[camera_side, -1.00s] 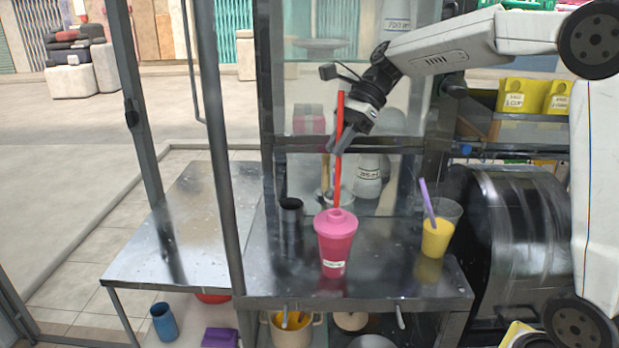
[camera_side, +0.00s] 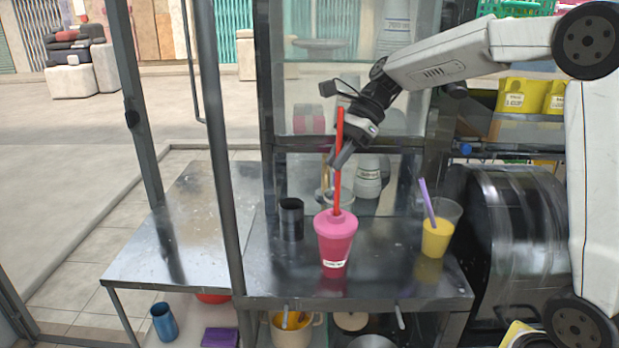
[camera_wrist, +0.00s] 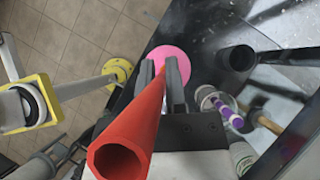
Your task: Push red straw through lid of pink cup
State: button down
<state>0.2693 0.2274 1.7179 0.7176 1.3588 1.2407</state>
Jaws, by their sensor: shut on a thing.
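The pink cup (camera_side: 336,244) stands upright on the metal counter, with a pink lid (camera_side: 336,221) on top. My gripper (camera_side: 337,158) is above the cup and shut on the red straw (camera_side: 338,185). The straw is nearly upright, and its lower end meets the middle of the lid. Whether the tip has gone through the lid cannot be told. In the wrist view the red straw (camera_wrist: 130,128) runs from close to the camera down between the fingers (camera_wrist: 165,85) toward the pink lid (camera_wrist: 176,58).
A black cup (camera_side: 291,219) stands left of the pink cup. A clear cup of yellow drink (camera_side: 437,237) with a purple straw (camera_side: 427,200) stands to the right. A metal post (camera_side: 225,170) rises at the counter's left side. Labelled bottles stand behind.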

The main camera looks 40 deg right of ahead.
aim_at(339, 191)
jog(key=shift+f, duration=4.3)
jog(key=c, duration=0.6)
grip_release()
jog(key=shift+r, duration=0.15)
notch_tip(339, 191, up, 7)
